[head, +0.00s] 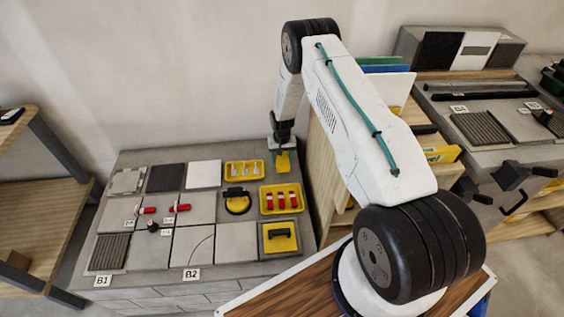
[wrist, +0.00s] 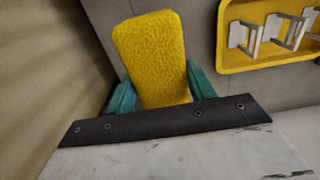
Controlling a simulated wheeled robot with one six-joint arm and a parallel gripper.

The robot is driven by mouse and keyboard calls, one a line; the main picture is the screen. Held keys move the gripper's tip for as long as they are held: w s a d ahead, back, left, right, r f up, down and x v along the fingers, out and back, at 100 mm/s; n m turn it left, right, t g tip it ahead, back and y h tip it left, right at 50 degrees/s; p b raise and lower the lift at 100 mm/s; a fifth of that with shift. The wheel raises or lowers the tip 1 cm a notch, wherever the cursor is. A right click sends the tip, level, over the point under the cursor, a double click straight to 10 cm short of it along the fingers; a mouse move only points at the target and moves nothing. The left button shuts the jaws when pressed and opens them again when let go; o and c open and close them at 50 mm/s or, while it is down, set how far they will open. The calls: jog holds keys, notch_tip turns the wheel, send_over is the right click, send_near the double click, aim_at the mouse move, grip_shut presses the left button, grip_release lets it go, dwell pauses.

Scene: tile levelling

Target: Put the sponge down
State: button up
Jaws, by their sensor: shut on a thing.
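The yellow sponge (head: 283,162) is at the back right corner of the grey tile bench (head: 135,238). In the wrist view the sponge (wrist: 150,58) stands out between the two teal fingers of my gripper (wrist: 158,90). My gripper (head: 282,150) is shut on it, with a finger on either side. A dark strip and a pale plate on my wrist hide the sponge's near end. I cannot tell whether the sponge touches the bench top.
A yellow tray of white clips (head: 244,170) lies just left of the sponge; it also shows in the wrist view (wrist: 235,62). A yellow tray of red-handled pieces (head: 281,199) is nearer. Wooden shelving (head: 322,165) stands right of the bench, and the wall is behind.

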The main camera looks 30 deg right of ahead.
aim_at(282, 161)
jog(key=shift+w+f, duration=0.15)
jog(key=shift+f, duration=1.65)
jog(key=o, duration=0.9)
jog(key=shift+f, duration=0.15)
